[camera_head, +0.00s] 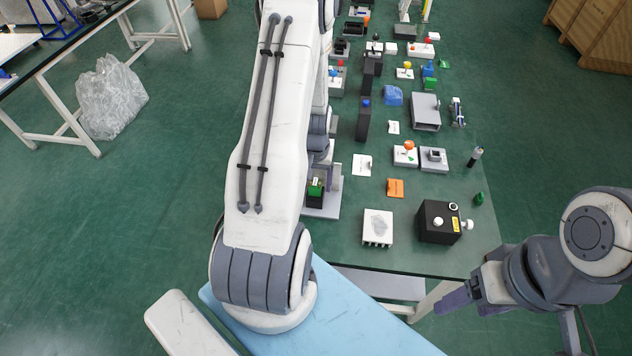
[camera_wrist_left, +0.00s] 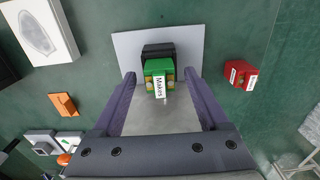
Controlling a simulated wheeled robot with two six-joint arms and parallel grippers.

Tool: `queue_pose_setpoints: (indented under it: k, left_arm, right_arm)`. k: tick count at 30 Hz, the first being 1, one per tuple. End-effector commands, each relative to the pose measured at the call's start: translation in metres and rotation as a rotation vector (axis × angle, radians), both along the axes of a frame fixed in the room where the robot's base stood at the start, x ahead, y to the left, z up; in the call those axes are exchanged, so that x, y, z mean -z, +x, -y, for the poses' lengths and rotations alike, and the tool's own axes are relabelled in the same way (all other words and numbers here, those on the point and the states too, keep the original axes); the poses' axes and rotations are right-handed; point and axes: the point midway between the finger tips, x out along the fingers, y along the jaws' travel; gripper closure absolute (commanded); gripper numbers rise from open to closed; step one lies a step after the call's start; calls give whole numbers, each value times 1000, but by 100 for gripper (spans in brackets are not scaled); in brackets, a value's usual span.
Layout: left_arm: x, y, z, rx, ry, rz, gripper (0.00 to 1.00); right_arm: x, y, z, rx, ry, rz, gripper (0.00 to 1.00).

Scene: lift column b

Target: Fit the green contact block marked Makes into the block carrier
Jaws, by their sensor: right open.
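The green contact block marked Makes (camera_wrist_left: 158,70) is at the black block carrier (camera_wrist_left: 158,50), which stands on a light grey plate (camera_wrist_left: 190,38). Whether the block is fully seated cannot be told. In the left wrist view my left gripper (camera_wrist_left: 160,76) is open, a finger on each side of the block with gaps showing. In the head view the green block (camera_head: 315,187) and the plate (camera_head: 325,211) show beside my left arm, which hides much of that gripper. My right gripper (camera_head: 462,294) is open and empty, off the table's near right corner.
A red block (camera_wrist_left: 241,75) with white labels lies right of the plate in the left wrist view. A white box (camera_head: 378,227), a black box with knobs (camera_head: 440,221) and an orange piece (camera_head: 395,187) stand nearby. Many small parts crowd the table's far end.

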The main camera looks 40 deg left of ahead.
Motion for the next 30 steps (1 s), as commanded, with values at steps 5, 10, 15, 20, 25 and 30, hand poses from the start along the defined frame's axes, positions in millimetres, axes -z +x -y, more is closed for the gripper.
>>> queue_pose_setpoints:
  k: [5, 10, 15, 20, 25, 30]
  left_arm:
    - [-2, 0, 0, 0, 1, 1, 22]
    - [-20, 2, -1, 0, 3, 5, 22]
    - [-53, 2, -1, 0, 4, 7, 22]
    - [-82, 2, -1, 0, 3, 5, 22]
    - [-100, 2, 0, 0, 2, 3, 22]
    - [-105, 1, 0, 0, 0, 0, 22]
  right_arm:
    - [0, 0, 0, 0, 0, 0, 32]
    - [3, 0, 0, 0, 0, 0, 32]
    - [6, 0, 0, 0, 0, 0, 32]
    - [8, 0, 0, 0, 0, 0, 32]
    - [9, 0, 0, 0, 0, 0, 32]
    - [9, 0, 0, 0, 0, 0, 32]
